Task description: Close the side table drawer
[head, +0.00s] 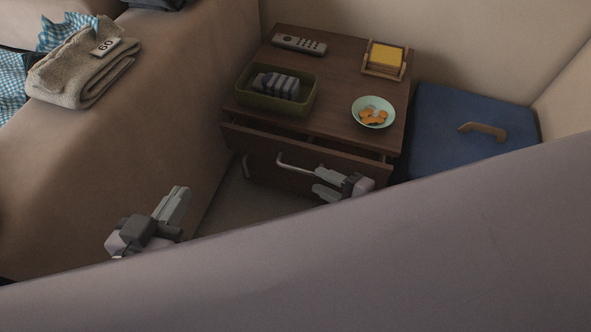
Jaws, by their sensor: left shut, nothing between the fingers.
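The wooden side table (335,67) stands in the middle of the head view. Its drawer (262,142) is partly pulled out, with a dark gap showing between the drawer front and the tabletop. A pale bar handle (298,165) is on the drawer front. My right gripper (322,184) is in front of the drawer, beside the right end of the handle; its two fingers look apart, with nothing visible between them. Whether it touches the drawer I cannot tell. My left gripper (181,192) is shut and empty, left of the table and nearer the camera.
On the tabletop are a remote (299,44), a green bin (267,103), a bowl (373,112) and a yellow-topped holder (384,59). A brown couch (150,130) with folded towels stands left, a blue box (455,125) right. A large grey surface (400,260) hides the foreground.

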